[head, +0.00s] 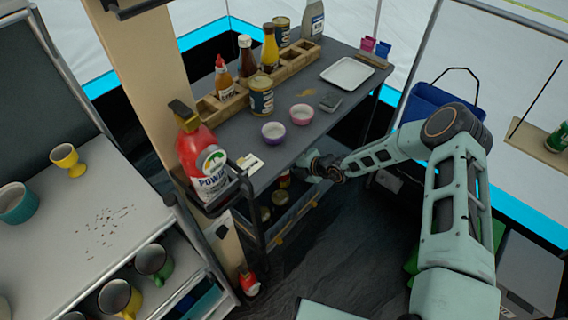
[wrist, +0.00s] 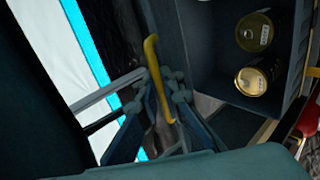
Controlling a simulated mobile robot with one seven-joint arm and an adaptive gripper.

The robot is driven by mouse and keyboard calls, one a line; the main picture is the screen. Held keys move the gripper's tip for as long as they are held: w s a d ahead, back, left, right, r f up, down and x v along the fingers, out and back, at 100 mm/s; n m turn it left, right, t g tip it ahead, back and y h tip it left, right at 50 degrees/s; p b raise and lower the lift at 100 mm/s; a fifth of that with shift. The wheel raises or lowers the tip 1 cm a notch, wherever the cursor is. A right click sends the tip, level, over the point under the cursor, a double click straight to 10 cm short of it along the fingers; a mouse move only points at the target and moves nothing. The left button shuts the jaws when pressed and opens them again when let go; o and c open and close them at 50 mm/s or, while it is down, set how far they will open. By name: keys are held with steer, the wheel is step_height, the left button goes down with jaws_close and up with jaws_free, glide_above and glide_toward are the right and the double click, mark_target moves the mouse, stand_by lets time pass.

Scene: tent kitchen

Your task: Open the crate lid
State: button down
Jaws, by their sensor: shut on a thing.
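The dark crate (head: 287,227) sits low under the grey table in the head view, with cans inside and yellow fittings on its near edge. In the wrist view the crate (wrist: 215,72) is at upper right, and two gold-topped cans (wrist: 257,78) show in it. My gripper (head: 312,167) is at the table's front edge, above the crate. In the wrist view my gripper (wrist: 162,90) is shut on a yellow handle (wrist: 152,55), which runs between the fingers. Which panel is the lid, and how far it is open, I cannot tell.
The table (head: 325,119) above carries bottles, cans, two bowls (head: 287,123) and a white tray (head: 347,73). A red detergent bottle (head: 203,163) stands at its near left end. A counter with cups (head: 66,160) is at the left. The dark floor in front is mostly clear.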

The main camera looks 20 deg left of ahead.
steer(key=c, duration=2.1)
jaws_free()
steer(key=shift+r, duration=0.1)
steer(key=v, duration=1.2)
steer(key=shift+c, duration=0.7)
